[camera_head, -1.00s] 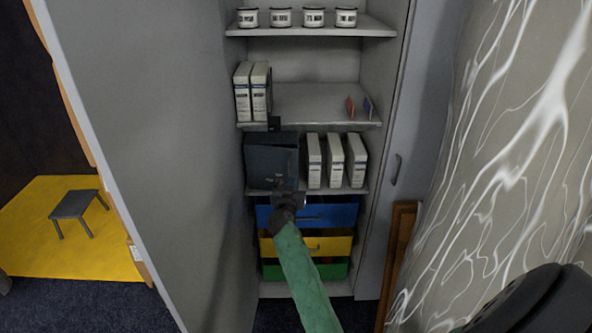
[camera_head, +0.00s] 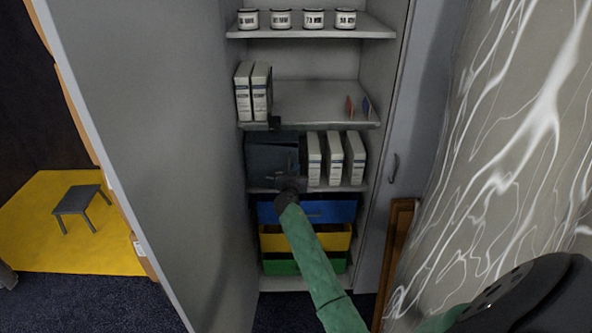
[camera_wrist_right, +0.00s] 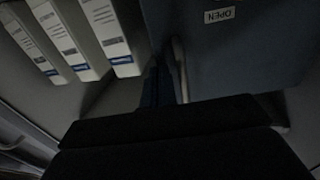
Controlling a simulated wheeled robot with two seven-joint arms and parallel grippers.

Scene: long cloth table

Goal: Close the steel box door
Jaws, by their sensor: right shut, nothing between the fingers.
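The steel box (camera_head: 262,157) is a dark blue-grey box on the third shelf of the cabinet, left of the white binders. My right gripper (camera_head: 290,182) is shut and empty, at the lower right front of the box; I cannot tell whether it touches it. In the right wrist view a dark blue panel of the box (camera_wrist_right: 235,55) carries a white label reading OPEN. My black right gripper (camera_wrist_right: 180,135) fills the bottom of that view. How far the box door stands open is hard to tell, as the picture is dark. My left gripper is not in view.
White binders (camera_head: 334,158) stand right of the box. Blue, yellow and green bins (camera_head: 306,240) sit below it. The large grey cabinet door (camera_head: 150,150) stands open at the left.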

